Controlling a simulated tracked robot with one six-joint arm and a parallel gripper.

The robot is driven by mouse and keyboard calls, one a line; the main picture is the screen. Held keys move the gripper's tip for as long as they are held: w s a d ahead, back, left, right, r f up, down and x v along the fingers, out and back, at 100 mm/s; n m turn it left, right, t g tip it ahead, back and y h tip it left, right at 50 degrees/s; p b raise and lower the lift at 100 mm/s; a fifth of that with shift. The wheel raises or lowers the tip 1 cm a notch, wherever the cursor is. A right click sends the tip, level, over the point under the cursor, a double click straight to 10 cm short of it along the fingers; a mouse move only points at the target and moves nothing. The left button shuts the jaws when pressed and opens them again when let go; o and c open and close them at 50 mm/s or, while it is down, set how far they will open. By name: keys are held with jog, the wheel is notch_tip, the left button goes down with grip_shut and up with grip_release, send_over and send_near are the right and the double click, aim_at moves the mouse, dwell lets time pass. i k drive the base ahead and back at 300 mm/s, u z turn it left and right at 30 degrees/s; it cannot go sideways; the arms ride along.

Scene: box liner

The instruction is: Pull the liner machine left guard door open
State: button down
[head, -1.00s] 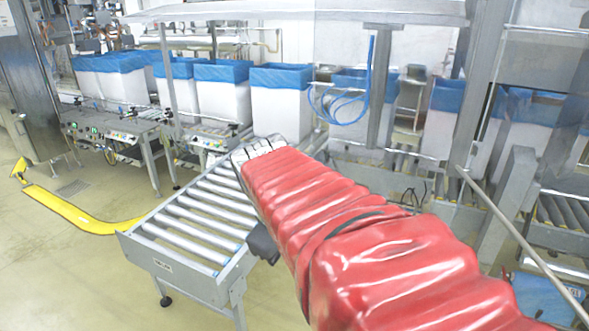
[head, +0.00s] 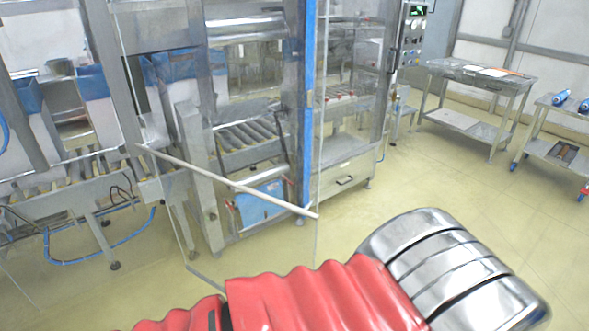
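The liner machine (head: 203,170) stands in the middle of the head view, with a grey metal frame and rollers inside. A clear guard panel (head: 250,215), probably the left guard door, shows in front of it by its thin edges. A pale diagonal bar (head: 230,184) crosses this panel, sloping down to the right. I cannot tell whether the door is shut or ajar. My red-sleeved arm crosses the bottom of the view, apart from the panel in the picture. My gripper is outside the view, so its state is hidden.
A blue upright (head: 308,110) and a control box with a green display (head: 412,28) stand right of the panel. Conveyors with blue-lined white boxes (head: 98,110) are at left. A steel table (head: 478,75) and a trolley (head: 560,140) stand at right. Floor before them is clear.

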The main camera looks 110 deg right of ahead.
aim_at(297, 210)
jog(key=k, duration=0.5)
jog(key=z, duration=1.65)
jog(key=k, duration=0.4)
jog(key=z, duration=0.3)
